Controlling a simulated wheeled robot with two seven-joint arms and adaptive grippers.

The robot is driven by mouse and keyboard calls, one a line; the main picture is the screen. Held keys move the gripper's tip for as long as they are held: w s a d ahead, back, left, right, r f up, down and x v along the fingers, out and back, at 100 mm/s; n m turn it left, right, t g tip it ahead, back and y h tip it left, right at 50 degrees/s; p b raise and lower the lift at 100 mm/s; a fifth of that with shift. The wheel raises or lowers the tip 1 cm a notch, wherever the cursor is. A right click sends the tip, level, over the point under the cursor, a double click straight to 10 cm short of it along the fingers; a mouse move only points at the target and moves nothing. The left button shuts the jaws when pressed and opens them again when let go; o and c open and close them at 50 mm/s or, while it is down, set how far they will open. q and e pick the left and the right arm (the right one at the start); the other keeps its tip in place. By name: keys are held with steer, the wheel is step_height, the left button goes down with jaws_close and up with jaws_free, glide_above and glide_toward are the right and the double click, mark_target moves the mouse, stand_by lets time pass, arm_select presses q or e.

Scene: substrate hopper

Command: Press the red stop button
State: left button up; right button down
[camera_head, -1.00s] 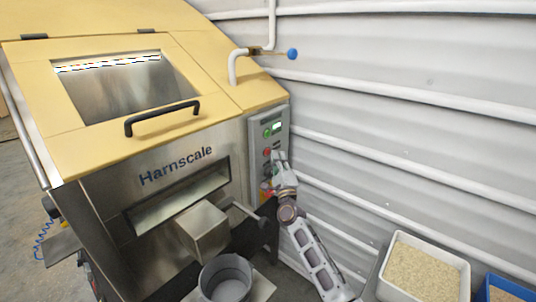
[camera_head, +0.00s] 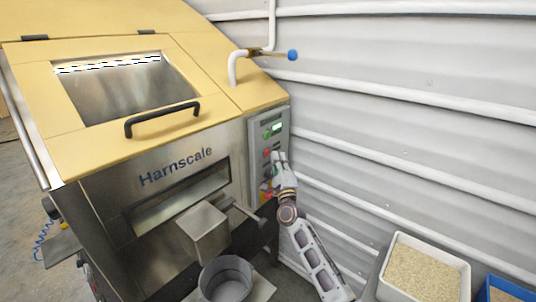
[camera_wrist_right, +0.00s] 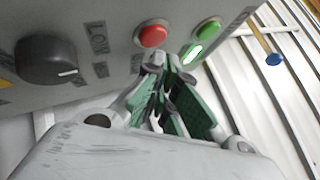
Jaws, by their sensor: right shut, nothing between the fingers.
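The red button (camera_head: 267,152) is on the grey control panel (camera_head: 256,153) at the right side of the hopper. In the right wrist view the red button (camera_wrist_right: 152,36) is round and unobstructed at the top middle. My right gripper (camera_head: 278,157) is in front of the panel, just right of the red button in the head view. In the right wrist view its fingertips (camera_wrist_right: 167,62) are shut and empty, just below the button in the picture. I cannot tell whether they touch the panel. My left gripper is not in view.
A green button (camera_wrist_right: 207,30) and a lit display (camera_wrist_right: 193,53) are right of the red button in the right wrist view; a black knob (camera_wrist_right: 47,59) is left. A blue-tipped valve handle (camera_head: 292,54) is above the panel. A white bin (camera_head: 463,282) stands at lower right.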

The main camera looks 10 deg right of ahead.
steer(key=shift+w+a, duration=0.25)
steer(key=shift+w, duration=0.05)
stand_by(0.8)
steer(key=shift+w+a+b, duration=0.25)
steer(key=shift+w+b, duration=0.1)
steer(key=shift+b, duration=0.05)
stand_by(0.9)
steer(key=shift+s+d, duration=0.15)
steer(key=shift+s, duration=0.05)
stand_by(0.3)
steer(key=shift+s+d+p, duration=0.3)
steer(key=shift+s+d, duration=0.05)
steer(key=shift+s, duration=0.15)
steer(key=shift+d, duration=0.1)
steer(key=shift+s+d+p, duration=0.35)
steer(key=shift+s+d, duration=0.4)
steer(key=shift+s, duration=0.25)
steer(key=shift+s+d+p, duration=0.3)
steer(key=shift+s+d, duration=0.4)
steer(key=shift+s, duration=0.25)
